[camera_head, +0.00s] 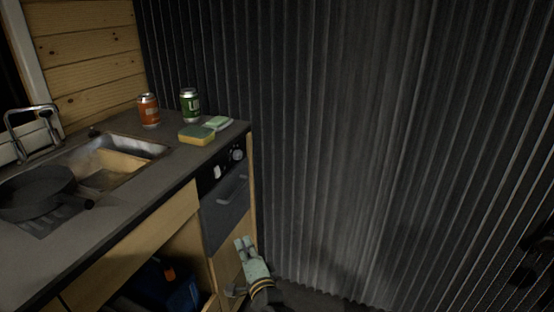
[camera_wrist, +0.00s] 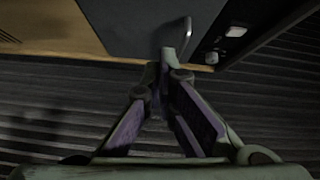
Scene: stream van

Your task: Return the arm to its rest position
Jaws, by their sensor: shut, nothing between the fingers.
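My gripper (camera_head: 244,244) is low at the bottom of the head view, in front of the counter's right end, below the appliance door (camera_head: 226,209). In the wrist view my gripper (camera_wrist: 168,58) has its fingertips together and holds nothing. Its tips overlap the dark appliance door (camera_wrist: 140,25) and its handle (camera_wrist: 184,38) in the picture; I cannot tell whether they touch. Most of my arm is out of view below.
On the counter (camera_head: 125,220) are an orange can (camera_head: 149,111), a green can (camera_head: 190,105), sponges (camera_head: 197,135), a sink (camera_head: 140,146) and a dark pan (camera_head: 35,193). An open cupboard holds a blue item (camera_head: 170,290). A corrugated wall (camera_head: 380,150) fills the right.

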